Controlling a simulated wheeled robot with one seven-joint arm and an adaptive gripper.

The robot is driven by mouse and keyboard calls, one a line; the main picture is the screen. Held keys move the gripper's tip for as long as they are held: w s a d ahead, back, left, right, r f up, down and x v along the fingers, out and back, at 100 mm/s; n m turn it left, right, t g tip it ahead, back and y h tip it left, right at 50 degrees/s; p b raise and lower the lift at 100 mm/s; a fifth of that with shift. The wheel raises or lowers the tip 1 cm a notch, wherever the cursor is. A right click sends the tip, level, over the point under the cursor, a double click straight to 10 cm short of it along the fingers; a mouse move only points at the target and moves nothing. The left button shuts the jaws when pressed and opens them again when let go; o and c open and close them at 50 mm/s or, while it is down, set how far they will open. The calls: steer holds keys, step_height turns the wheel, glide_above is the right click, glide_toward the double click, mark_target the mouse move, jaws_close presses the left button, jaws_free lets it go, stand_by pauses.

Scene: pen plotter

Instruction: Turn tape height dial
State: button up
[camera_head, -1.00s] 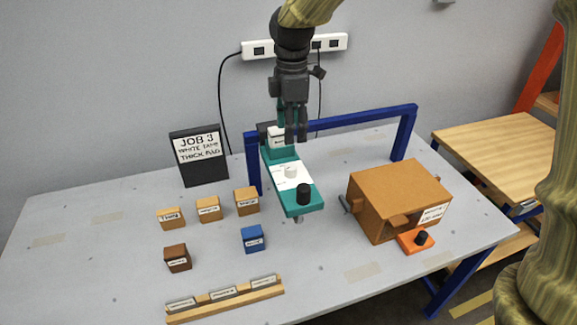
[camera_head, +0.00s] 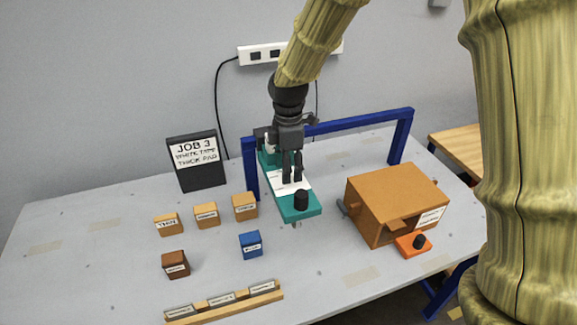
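A teal plotter arm (camera_head: 298,211) reaches forward under a blue frame. It carries a white label plate (camera_head: 306,186) and a black knob (camera_head: 301,199) near its front end. My gripper (camera_head: 292,181) points down over the label plate, just behind the black knob. Its fingers cover the spot where a small white dial showed earlier, so the dial is hidden now. Two fingers show, but I cannot tell whether they are apart, touching the dial or shut on it. A second black knob (camera_head: 419,241) sits on an orange base (camera_head: 406,248) by the brown box.
The blue frame (camera_head: 350,121) spans behind the teal arm. A brown box (camera_head: 395,198) stands to the right. A sign (camera_head: 195,158) reads JOB 3, WHITE TAPE, THICK PAD. Several labelled blocks, including a blue one (camera_head: 250,245), and a wooden rack (camera_head: 225,302) stand at left.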

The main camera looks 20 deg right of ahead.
steer(key=shift+f, duration=0.45)
steer(key=c, duration=1)
